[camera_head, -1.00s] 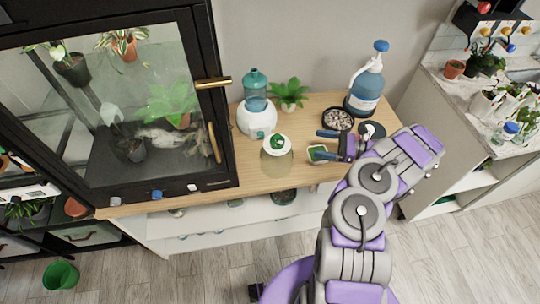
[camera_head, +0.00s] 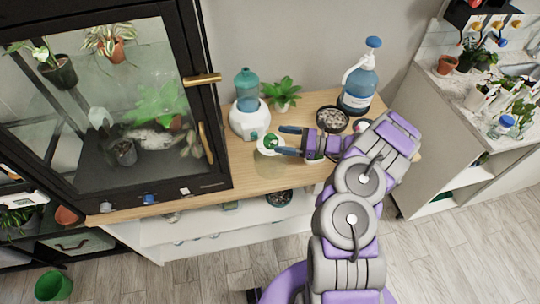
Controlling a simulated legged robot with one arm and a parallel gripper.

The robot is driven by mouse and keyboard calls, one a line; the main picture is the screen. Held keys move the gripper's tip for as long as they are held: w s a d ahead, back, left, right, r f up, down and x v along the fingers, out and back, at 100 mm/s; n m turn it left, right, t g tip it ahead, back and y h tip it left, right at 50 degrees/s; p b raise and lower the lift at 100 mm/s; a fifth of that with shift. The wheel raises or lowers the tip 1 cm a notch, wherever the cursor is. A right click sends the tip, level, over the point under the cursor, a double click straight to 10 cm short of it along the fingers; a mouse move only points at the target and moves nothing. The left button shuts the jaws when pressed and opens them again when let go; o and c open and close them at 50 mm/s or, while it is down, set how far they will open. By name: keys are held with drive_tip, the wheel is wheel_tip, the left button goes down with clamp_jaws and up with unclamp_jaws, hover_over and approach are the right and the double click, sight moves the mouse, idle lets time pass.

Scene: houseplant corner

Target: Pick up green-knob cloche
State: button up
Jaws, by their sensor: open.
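The green-knob cloche (camera_head: 269,162) is a clear glass dome with a green knob on top. It stands upright on the wooden counter (camera_head: 240,182), in front of the white dispenser. My gripper (camera_head: 281,141) comes in from the right with its fingers pointing left. The fingers are open, and their tips are at the knob's right side. I cannot tell whether they touch the knob or reach around it. Part of the dome's right side is hidden by the lower finger.
A white-based water dispenser (camera_head: 249,119) and a green plant (camera_head: 283,92) stand behind the cloche. A bowl of pebbles (camera_head: 332,119) and a blue pump bottle (camera_head: 358,84) stand at the back right. A glass cabinet (camera_head: 105,105) with plants borders the left side.

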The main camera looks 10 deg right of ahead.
sight(272, 140)
drive_tip(key=shift+w+a+f+b, duration=0.1)
drive_tip(key=shift+w+a+b, duration=0.1)
drive_tip(key=shift+a+b, duration=0.15)
drive_tip(key=x, duration=0.3)
drive_tip(key=b+x, duration=0.1)
drive_tip(key=shift+s+a, duration=0.25)
drive_tip(key=shift+a, duration=0.1)
drive_tip(key=shift+d, duration=0.45)
drive_tip(key=c, duration=0.6)
drive_tip(key=shift+a, duration=0.2)
drive_tip(key=c, duration=0.6)
clamp_jaws()
